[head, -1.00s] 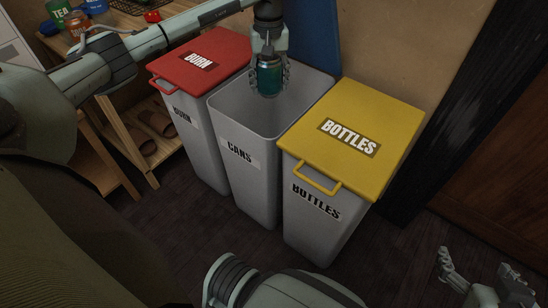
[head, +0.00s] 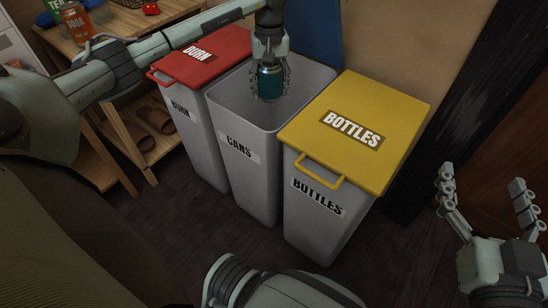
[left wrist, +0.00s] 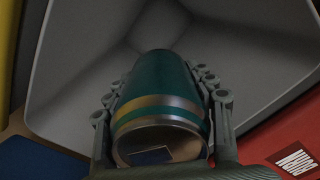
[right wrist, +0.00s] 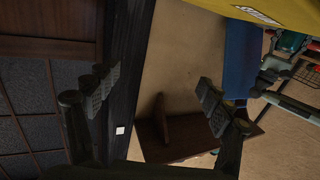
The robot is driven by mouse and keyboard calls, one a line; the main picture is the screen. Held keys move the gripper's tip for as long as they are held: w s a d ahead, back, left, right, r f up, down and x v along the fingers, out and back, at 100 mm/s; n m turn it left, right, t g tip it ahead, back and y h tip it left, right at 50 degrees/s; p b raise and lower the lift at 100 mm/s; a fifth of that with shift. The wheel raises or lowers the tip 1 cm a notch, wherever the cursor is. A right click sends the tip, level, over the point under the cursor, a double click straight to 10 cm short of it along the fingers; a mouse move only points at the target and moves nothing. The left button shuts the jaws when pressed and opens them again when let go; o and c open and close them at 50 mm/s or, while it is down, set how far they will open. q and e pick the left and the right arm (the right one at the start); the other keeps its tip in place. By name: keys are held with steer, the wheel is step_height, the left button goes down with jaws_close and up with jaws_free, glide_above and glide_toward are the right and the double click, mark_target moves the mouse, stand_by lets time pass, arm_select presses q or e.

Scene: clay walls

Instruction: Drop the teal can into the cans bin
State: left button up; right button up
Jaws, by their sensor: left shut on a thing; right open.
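The teal can (head: 270,83) is held in my left gripper (head: 270,76) above the open top of the cans bin (head: 239,156). In the left wrist view the teal can (left wrist: 163,97) sits between the fingers of my left gripper (left wrist: 163,105), which are shut on it, with the grey inside of the cans bin (left wrist: 75,60) beyond it. The cans bin is grey, labelled CANS, and its blue lid (head: 313,35) stands up behind it. My right gripper (head: 487,200) is open and empty at the right, away from the bins.
The burn bin with a shut red lid (head: 213,48) is on the left of the cans bin. The bottles bin with a shut yellow lid (head: 355,125) is on its right. A wooden shelf (head: 140,120) with an orange soda can (head: 75,22) and slippers stands at the left.

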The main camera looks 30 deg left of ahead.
arm_select(q)
steer(key=shift+f, duration=0.35)
arm_select(e)
steer(key=shift+s+a+r+t+y, duration=0.15)
steer(key=shift+a+r+t, duration=0.1)
steer(key=shift+r, duration=0.35)
steer(key=shift+w+a+r+t+y, duration=0.15)
steer(key=shift+a+r+t, duration=0.1)
steer(key=shift+r, duration=0.3)
steer(key=shift+s, duration=0.1)
arm_select(q)
steer(key=o, duration=0.9)
steer(key=shift+o, duration=0.2)
step_height(320, 180, up, 8)
steer(key=shift+f, duration=0.2)
